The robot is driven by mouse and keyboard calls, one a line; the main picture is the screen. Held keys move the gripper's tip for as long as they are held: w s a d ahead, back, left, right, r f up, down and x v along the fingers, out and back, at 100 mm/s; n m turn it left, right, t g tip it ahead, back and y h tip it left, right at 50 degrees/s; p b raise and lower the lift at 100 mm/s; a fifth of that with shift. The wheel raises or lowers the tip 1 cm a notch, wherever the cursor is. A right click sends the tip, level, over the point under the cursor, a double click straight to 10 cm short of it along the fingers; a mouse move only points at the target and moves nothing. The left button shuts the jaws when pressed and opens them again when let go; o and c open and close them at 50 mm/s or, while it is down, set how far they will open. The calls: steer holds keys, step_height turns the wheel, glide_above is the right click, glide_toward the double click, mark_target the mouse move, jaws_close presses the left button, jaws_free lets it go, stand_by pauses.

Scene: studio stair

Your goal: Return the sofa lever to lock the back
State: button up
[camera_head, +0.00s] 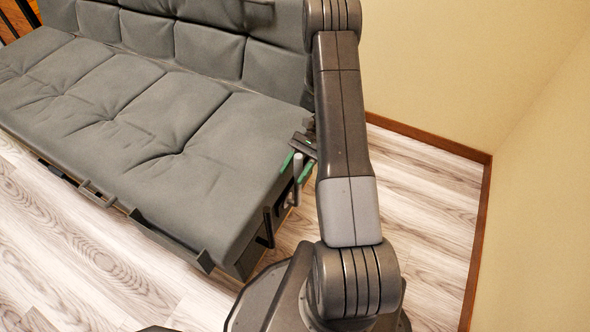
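The grey sofa (150,130) fills the left and middle of the view, its backrest (205,50) standing up behind the seat. The lever (297,182) is a light grey upright handle on a dark side plate at the sofa's right end. My gripper (297,167) is at the lever's upper part, with one green-padded finger on each side of it. The fingers look spread, with the lever between them. I cannot tell whether either pad touches it. My arm hides the area just right of the gripper.
Cream walls (440,60) with a brown baseboard (430,140) meet in a corner at the right. The wood floor (425,205) between the sofa's end and the right wall is clear. A bracket-like handle (97,193) sticks out along the sofa's front edge.

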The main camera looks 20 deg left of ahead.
steer(key=p+v, duration=0.2)
steer(key=v, duration=1.2)
steer(key=shift+p, duration=0.4)
steer(key=shift+s+a+f, duration=0.1)
steer(key=shift+s+f, duration=0.05)
steer(key=b+x, duration=0.3)
steer(key=x, duration=1)
steer(key=shift+s+f, duration=0.1)
steer(key=shift+s, duration=0.4)
